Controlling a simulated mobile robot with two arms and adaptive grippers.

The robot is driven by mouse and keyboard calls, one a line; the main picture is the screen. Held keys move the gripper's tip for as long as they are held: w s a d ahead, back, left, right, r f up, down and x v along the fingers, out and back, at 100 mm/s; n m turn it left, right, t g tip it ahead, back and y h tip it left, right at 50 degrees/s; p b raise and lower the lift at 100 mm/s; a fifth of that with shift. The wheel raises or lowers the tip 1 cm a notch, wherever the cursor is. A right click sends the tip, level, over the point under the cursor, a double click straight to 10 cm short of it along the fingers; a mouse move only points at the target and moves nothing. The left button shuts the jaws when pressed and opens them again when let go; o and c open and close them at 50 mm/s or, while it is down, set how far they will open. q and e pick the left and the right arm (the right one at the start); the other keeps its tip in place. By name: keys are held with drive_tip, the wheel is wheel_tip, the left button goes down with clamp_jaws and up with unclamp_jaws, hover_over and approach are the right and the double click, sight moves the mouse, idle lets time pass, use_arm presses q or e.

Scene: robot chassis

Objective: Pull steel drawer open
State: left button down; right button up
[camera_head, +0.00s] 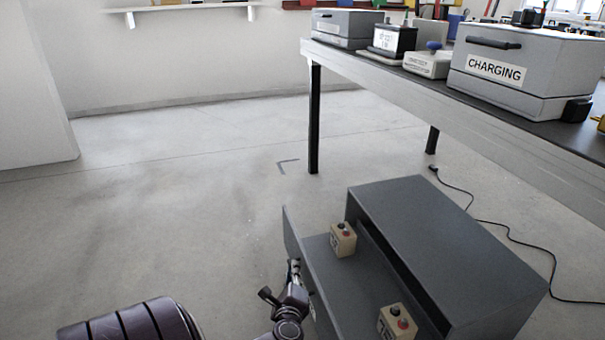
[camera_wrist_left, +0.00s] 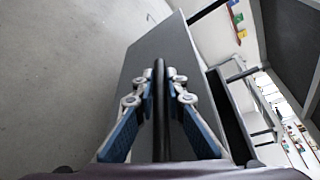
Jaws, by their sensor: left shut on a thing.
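The grey steel drawer (camera_head: 367,291) is pulled part way out of its dark grey cabinet (camera_head: 442,232), which stands on the floor. Its front panel (camera_head: 292,240) faces left in the head view and also shows in the left wrist view (camera_wrist_left: 138,68). My left gripper (camera_head: 294,272) is at the outer side of this panel. In the left wrist view my left gripper (camera_wrist_left: 160,82) is shut on the dark bar handle (camera_wrist_left: 160,125), with one finger on each side. In the head view my own gripper and the panel hide the handle. My right gripper is not in view.
Two beige button boxes (camera_head: 343,239) (camera_head: 397,322) sit in the drawer. A workbench (camera_head: 450,102) with grey boxes, one marked CHARGING (camera_head: 520,68), stands behind the cabinet. A black cable (camera_head: 510,236) lies on the floor. The floor left of the drawer is clear.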

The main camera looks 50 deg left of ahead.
use_arm(q)
drive_tip(key=shift+s+f, duration=0.1)
drive_tip(key=shift+s, duration=0.05)
drive_tip(key=c, duration=2.2)
unclamp_jaws()
drive_tip(key=shift+c, duration=0.2)
drive_tip(key=v, duration=1.2)
